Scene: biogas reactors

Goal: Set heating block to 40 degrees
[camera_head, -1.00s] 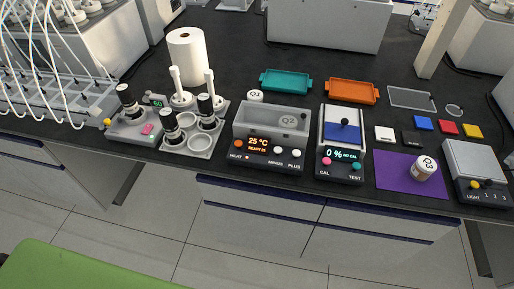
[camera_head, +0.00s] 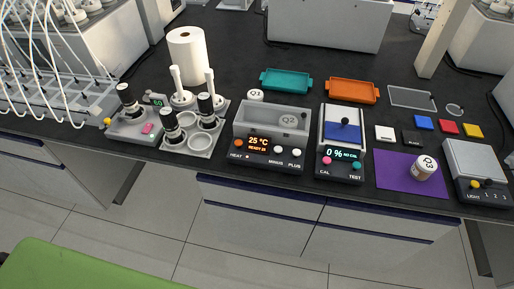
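The heating block (camera_head: 242,122) stands near the bench's front edge, left of middle. It is a grey box with a clear-looking lid; a vessel marked Q2 (camera_head: 289,121) shows inside. Its front display (camera_head: 262,144) reads 25 °C with a smaller line that looks like READY. An orange HEAT button (camera_head: 238,143) is left of the display. Two white buttons, MINUS (camera_head: 279,149) and PLUS (camera_head: 295,153), are right of it. Neither of my grippers is in view.
A meter (camera_head: 341,157) reading 0 % with CAL and TEST buttons stands just right. A holder with black-capped bottles (camera_head: 203,140) stands left. A purple mat (camera_head: 396,181) bears a vessel marked Q3 (camera_head: 424,168). Teal (camera_head: 286,81) and orange (camera_head: 353,91) trays lie behind.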

